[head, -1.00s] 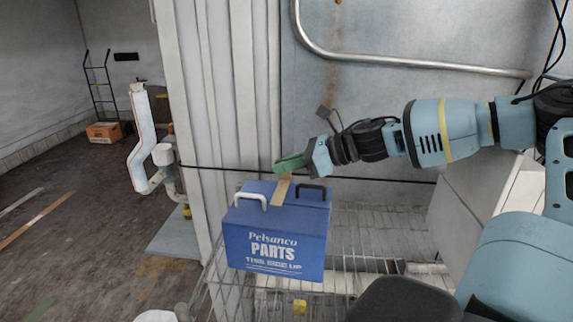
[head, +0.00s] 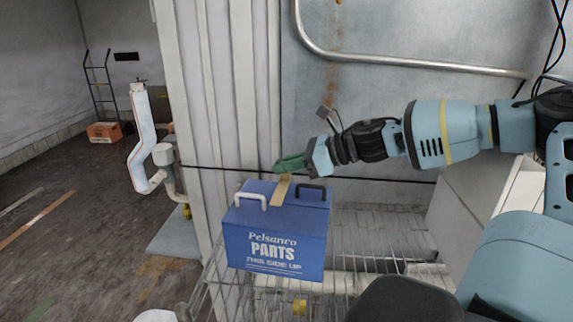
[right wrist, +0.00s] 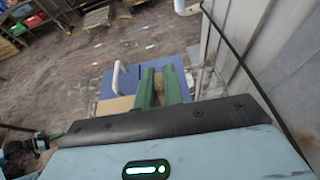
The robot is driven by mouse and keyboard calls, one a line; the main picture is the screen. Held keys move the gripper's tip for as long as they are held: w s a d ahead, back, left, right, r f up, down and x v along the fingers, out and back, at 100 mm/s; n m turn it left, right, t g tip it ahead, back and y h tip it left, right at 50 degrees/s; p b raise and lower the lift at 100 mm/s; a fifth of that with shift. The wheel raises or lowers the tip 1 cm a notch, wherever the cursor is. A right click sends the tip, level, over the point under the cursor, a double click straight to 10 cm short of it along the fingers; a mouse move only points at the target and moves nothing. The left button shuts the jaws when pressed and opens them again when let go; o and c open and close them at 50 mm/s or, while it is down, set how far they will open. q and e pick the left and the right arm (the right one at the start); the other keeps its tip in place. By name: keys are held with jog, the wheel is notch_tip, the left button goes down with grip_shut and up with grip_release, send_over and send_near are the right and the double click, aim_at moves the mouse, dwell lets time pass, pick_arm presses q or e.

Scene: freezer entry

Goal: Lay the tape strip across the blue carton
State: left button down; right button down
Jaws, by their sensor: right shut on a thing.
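The blue carton (head: 280,235) stands upright on a wire rack in the head view, with a white handle (head: 251,199) and a dark handle (head: 312,187) on top. The tan tape strip (head: 280,191) extends down from my right gripper (head: 289,164) over the carton's top, between the handles. My right gripper's green fingers are shut on the strip's upper end, just above the carton's back edge. Whether the strip lies flat is unclear. In the right wrist view, the fingers (right wrist: 158,88) reach over the carton (right wrist: 112,84). What seems to be my left gripper (right wrist: 52,139) is small at lower left.
The wire rack (head: 360,286) extends right of the carton. A ribbed wall panel (head: 215,120) and a metal rail (head: 410,65) are behind.

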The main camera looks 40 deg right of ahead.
pick_arm(q)
jog(key=shift+s+f, duration=0.1)
pick_arm(e)
jog(key=shift+f, duration=0.4)
pick_arm(q)
jog(key=shift+a, duration=0.1)
pick_arm(e)
jog(key=shift+a+f, duration=0.1)
jog(key=shift+f, duration=0.1)
